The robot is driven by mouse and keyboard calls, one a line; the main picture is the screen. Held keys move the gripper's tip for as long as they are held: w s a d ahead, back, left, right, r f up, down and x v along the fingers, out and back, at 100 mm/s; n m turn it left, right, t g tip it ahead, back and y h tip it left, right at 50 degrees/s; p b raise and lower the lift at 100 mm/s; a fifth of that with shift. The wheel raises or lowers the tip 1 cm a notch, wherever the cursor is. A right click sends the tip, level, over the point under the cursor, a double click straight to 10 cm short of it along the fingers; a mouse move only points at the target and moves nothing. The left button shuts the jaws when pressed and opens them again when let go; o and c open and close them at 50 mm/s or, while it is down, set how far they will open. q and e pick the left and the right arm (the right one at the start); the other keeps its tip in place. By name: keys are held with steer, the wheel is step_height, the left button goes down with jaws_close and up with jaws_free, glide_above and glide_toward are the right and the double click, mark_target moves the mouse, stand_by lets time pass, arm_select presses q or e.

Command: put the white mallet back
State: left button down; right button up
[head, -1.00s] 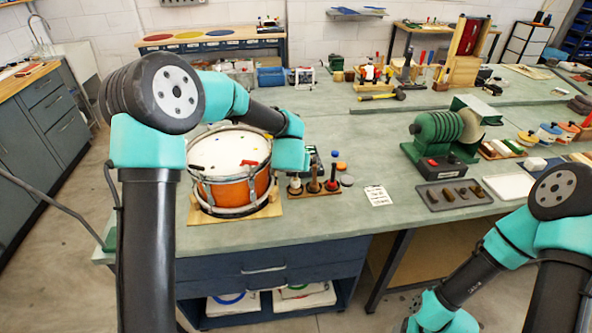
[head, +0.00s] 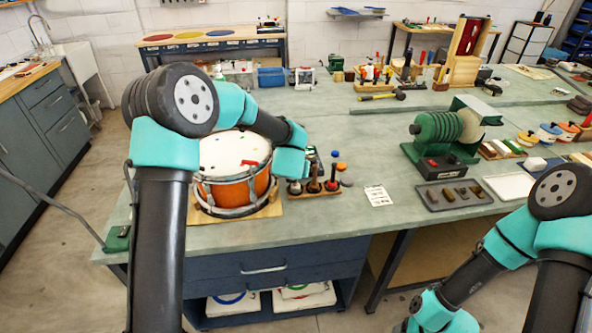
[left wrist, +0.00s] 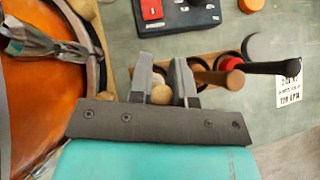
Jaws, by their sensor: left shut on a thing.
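My left gripper (left wrist: 163,82) is shut on the white mallet, whose pale, rounded handle end (left wrist: 162,96) shows between the fingers in the left wrist view. The mallet's lower part is mostly hidden by the fingers. In the head view the gripper is at the left end of the wooden mallet rack (head: 325,192), right of the drum. A brown-handled mallet (left wrist: 225,78) and a black-handled mallet (left wrist: 275,68) stand in the rack beside it. I cannot tell whether the white mallet's head touches the rack. My right gripper is out of view.
The orange drum (head: 232,190) stands close on the left. A dark box with a red button (left wrist: 178,14) lies behind the rack. Round caps lie at its right, near a white printed card (head: 378,195). A green machine (head: 438,137) stands farther right.

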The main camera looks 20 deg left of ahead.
arm_select(q)
steer(key=shift+f, duration=0.15)
steer(key=c, duration=1.1)
jaws_free()
steer(key=shift+o, duration=0.2)
steer(key=shift+s+r, duration=0.35)
steer(key=shift+r, duration=0.2)
steer(key=a+v, duration=0.1)
steer(key=v, duration=1)
steer(key=shift+d, duration=0.5)
